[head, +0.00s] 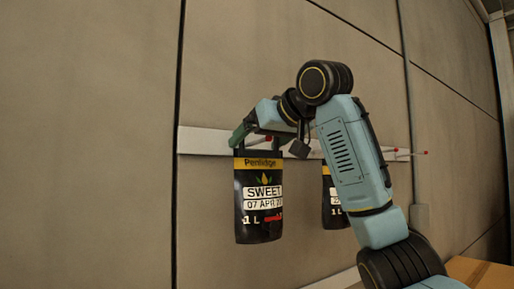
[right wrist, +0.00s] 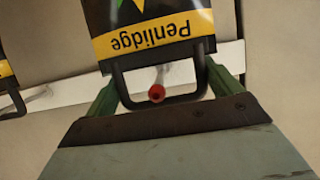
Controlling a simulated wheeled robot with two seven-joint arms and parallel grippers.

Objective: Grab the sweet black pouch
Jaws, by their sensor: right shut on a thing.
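The sweet black pouch (head: 259,222) hangs upright in the head view, with a yellow "Penlidge" band and a white "SWEET" label. My right gripper (head: 243,136) is at its top, at the handle. In the right wrist view the pouch (right wrist: 150,20) appears upside down, and its black handle lies between the green fingers of my right gripper (right wrist: 163,88). The gripper is shut on the handle. A red-tipped peg (right wrist: 156,93) shows inside the handle loop. My left gripper is not in view.
A second black pouch (head: 333,208) hangs to the right, partly hidden by my right arm. A white rail (head: 205,141) with red-tipped pegs runs along the panelled wall. A brown box-like surface (head: 482,272) is at the lower right.

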